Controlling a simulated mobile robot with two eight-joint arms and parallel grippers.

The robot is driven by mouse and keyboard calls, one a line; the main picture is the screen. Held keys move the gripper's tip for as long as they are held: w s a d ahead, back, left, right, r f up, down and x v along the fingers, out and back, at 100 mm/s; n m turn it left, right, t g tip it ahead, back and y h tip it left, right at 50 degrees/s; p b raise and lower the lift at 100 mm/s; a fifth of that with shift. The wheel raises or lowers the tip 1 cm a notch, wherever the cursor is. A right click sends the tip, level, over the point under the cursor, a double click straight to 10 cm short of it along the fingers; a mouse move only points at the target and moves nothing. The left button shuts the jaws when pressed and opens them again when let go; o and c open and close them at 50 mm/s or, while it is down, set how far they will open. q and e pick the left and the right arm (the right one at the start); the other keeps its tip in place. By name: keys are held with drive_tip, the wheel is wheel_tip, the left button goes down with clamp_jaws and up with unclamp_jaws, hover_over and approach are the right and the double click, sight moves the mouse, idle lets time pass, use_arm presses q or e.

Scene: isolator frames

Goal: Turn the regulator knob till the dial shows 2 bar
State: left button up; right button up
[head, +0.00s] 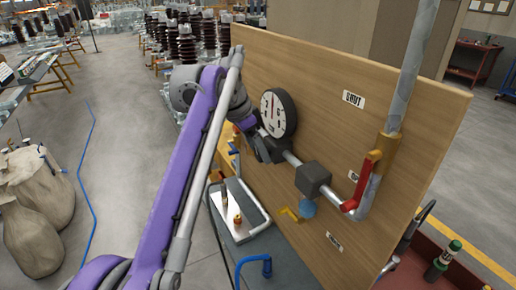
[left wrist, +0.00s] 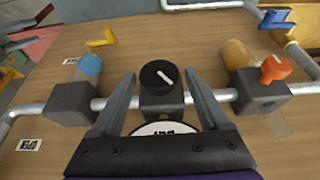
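The black regulator knob (left wrist: 157,76) with a white mark sits on a grey block on the pipe in the left wrist view. My left gripper (left wrist: 160,92) is open, with one finger on each side of the knob; visible gaps separate them from it in this view. The round dial (head: 273,113) has a white face and black rim on the wooden panel; its reading is too small to tell. In the left wrist view the dial (left wrist: 162,128) is mostly hidden by my gripper. In the head view my left gripper (head: 262,147) is at the pipe beneath the dial. My right gripper is not in view.
The wooden panel (head: 350,75) carries a dark block (head: 313,179) with a blue knob (head: 307,208), a yellow lever (head: 288,213) and a red lever (head: 362,180). An orange knob (left wrist: 275,68) is right of the regulator in the left wrist view. A tray (head: 240,208) lies below.

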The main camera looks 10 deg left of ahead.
use_arm(q)
drive_tip(key=c, duration=1)
drive_tip(key=shift+w+a+r+g+h+p, duration=0.1)
drive_tip(key=shift+w+g+h+p, duration=0.1)
drive_tip(key=shift+g+p, duration=0.2)
drive_tip(key=shift+w+r+g+h+p, duration=0.1)
drive_tip(key=shift+g+h+p, duration=0.1)
drive_tip(key=shift+g+p, duration=0.15)
drive_tip(key=shift+c, duration=0.3)
drive_tip(key=shift+w+f+n+g+h, duration=0.2)
drive_tip(key=shift+f+n+g+h, duration=0.1)
drive_tip(key=shift+g, duration=0.15)
drive_tip(key=shift+a+g+h, duration=0.1)
drive_tip(key=shift+g+h, duration=0.2)
drive_tip(key=shift+s+g+h, duration=0.15)
drive_tip(key=shift+g+h, duration=0.25)
drive_tip(key=shift+f+n+g, duration=0.1)
drive_tip(key=shift+n+g, duration=0.2)
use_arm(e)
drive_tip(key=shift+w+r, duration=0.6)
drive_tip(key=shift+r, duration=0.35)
